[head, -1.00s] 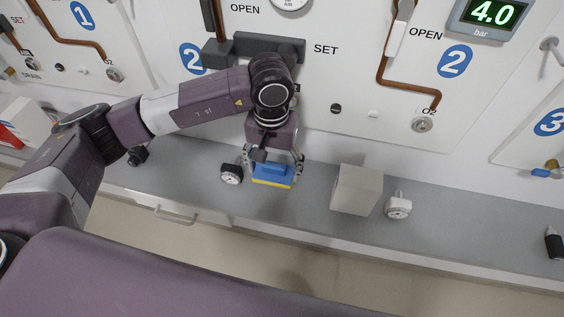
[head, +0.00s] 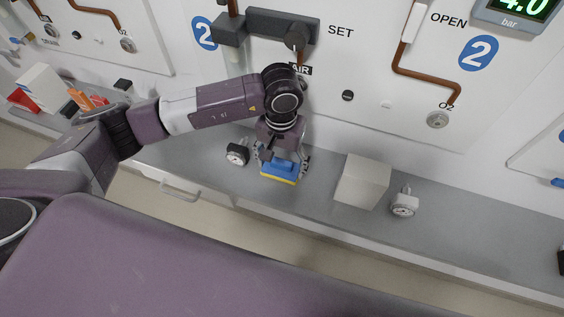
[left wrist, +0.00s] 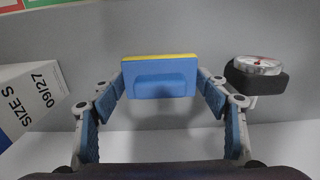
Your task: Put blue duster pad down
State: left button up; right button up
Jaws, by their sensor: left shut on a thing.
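The blue duster pad (head: 279,170) has a yellow edge and a raised blue grip on top. In the head view it is at the grey shelf (head: 325,213), left of a white box; I cannot tell whether it touches the shelf. My left gripper (head: 283,163) is shut on it from above, with a finger at each side. In the left wrist view the pad (left wrist: 160,77) sits between the two fingertips of the gripper (left wrist: 160,90). My right gripper is not in view.
A black gauge (head: 237,153) stands just left of the pad; it also shows in the left wrist view (left wrist: 257,76). A white box (head: 362,182) and a white gauge (head: 404,203) stand to the right. The wall panel (head: 370,120) rises behind. Bare shelf lies right of the white gauge.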

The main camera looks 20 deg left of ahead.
aim_at(280, 162)
pick_arm(q)
jog(key=shift+s+a+f, duration=0.1)
jog(key=shift+a+f, duration=0.05)
jog(key=shift+f, duration=0.05)
jog(key=o, duration=1.2)
jog(key=shift+c, duration=0.2)
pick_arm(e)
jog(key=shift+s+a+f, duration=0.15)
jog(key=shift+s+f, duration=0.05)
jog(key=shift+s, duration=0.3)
pick_arm(q)
jog(key=shift+r, duration=0.1)
jog(key=shift+r, duration=0.5)
notch_tip(280, 162, up, 10)
jog(key=b, duration=0.2)
jog(key=shift+b, duration=0.35)
jog(key=shift+r, duration=0.65)
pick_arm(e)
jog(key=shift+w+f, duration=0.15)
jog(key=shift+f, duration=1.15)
